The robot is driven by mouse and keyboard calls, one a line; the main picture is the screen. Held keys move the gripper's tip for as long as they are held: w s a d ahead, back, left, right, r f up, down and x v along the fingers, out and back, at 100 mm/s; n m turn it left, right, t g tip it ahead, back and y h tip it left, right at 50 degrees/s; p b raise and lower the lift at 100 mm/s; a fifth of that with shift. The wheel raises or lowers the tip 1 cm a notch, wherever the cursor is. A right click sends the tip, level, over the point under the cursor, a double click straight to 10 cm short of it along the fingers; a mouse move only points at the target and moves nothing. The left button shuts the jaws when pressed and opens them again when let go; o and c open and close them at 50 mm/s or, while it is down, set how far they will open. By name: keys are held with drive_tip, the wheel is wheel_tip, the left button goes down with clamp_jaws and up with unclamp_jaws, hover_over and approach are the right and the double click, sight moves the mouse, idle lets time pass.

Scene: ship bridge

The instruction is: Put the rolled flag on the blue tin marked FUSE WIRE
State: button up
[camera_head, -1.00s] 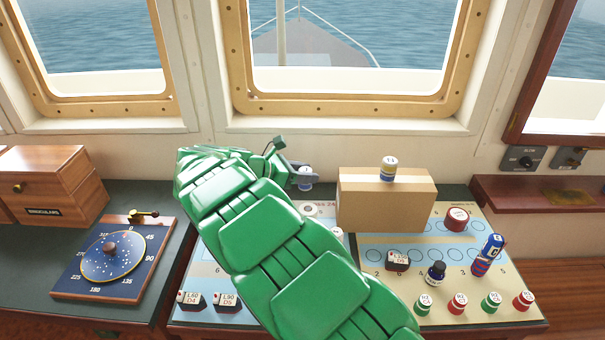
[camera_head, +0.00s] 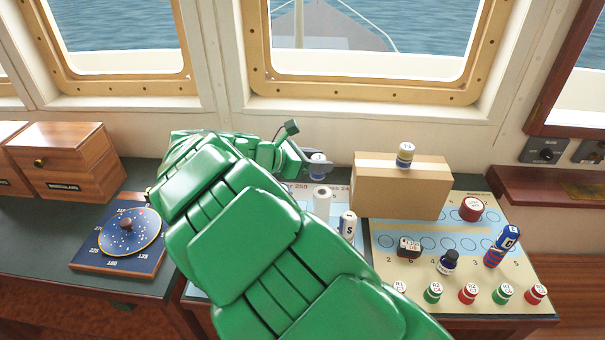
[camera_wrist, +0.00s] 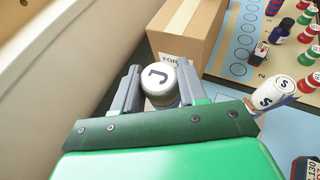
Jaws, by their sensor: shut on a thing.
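My gripper (camera_head: 314,166) is at the back of the console, left of the cardboard box. In the wrist view its fingers stand on both sides of a roll with a white top marked J (camera_wrist: 158,76). It looks like a rolled flag and is upright; its lower part is hidden. In the head view this roll (camera_head: 318,158) shows white and blue, partly covered by the finger. I cannot make out a blue tin marked FUSE WIRE; my arm hides much of the left panel.
A cardboard box (camera_head: 400,190) stands right of my gripper with a small tin (camera_head: 405,154) on top.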

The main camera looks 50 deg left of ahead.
drive_tip(key=s+a+n+y, duration=0.1)
drive_tip(key=a, duration=0.2)
drive_tip(key=s+a+n+y, duration=0.1)
drive_tip(key=s+a+y, duration=0.1)
drive_tip(key=a, duration=0.1)
drive_tip(key=s+a+n+y, duration=0.1)
drive_tip(key=s+a, duration=0.1)
drive_tip(key=a, duration=0.1)
drive_tip(key=shift+s+n+t, duration=0.1)
drive_tip(key=shift+n+t, duration=0.2)
drive_tip(key=shift+y, duration=0.3)
drive_tip(key=shift+s+a+f, duration=0.1)
drive_tip(key=shift+a+f, duration=0.05)
drive_tip(key=shift+f, duration=1.85)
drive_tip(key=shift+s+a+f, duration=0.1)
drive_tip(key=shift+f, duration=1.85)
drive_tip(key=shift+f, duration=0.1)
drive_tip(key=o, duration=1)
drive_tip(key=shift+s+r, duration=0.25)
drive_tip(key=shift+s, duration=0.05)
drive_tip(key=v, duration=1.1)
drive_tip(key=shift+s+r, duration=0.1)
